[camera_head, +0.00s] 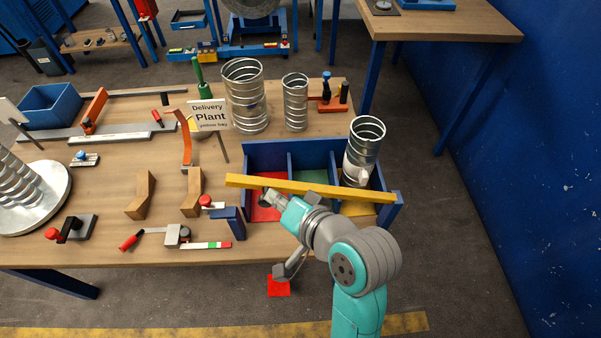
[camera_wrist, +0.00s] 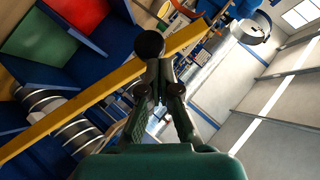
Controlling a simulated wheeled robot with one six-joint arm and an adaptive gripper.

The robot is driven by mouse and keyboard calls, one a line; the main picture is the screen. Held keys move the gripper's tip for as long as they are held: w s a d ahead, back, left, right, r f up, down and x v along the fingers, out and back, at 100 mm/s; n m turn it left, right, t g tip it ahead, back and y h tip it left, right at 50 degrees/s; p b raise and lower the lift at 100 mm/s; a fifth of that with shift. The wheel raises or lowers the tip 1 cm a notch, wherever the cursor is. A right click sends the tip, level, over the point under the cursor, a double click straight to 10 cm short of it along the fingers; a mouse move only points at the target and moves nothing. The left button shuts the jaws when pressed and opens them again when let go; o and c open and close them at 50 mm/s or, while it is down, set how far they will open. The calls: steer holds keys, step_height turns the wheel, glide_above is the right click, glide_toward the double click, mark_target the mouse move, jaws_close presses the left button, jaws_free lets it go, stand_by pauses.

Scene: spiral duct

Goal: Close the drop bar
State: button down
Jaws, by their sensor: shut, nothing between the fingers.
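The drop bar is a long yellow bar (camera_head: 310,188) across the front of the blue divided bay (camera_head: 263,153). Its right end meets a blue post (camera_head: 396,208). Its left end is a little higher in the picture, apart from the blue bracket (camera_head: 230,222) in front. In the wrist view the bar (camera_wrist: 85,100) runs diagonally past my fingers, with a black ball knob (camera_wrist: 149,43) at the fingertips. My gripper (camera_head: 266,197) is shut and empty, close to the bar's left part; whether it touches bar or knob is unclear.
A spiral duct (camera_head: 366,137) stands in the bay's right, yellow compartment; the red and green ones look empty. Two ducts (camera_head: 245,97) (camera_head: 295,103) stand behind the bay. Clamps and wooden blocks (camera_head: 192,192) lie left. Floor is clear right of the table.

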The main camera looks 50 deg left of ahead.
step_height(320, 180, down, 11)
steer(key=s+a+n+t+h, duration=0.1)
steer(key=s+h, duration=0.1)
steer(key=shift+s+a+n+t+h, duration=0.15)
steer(key=shift+a+n+t+h, duration=0.15)
steer(key=shift+a+t, duration=0.1)
steer(key=shift+r, duration=0.15)
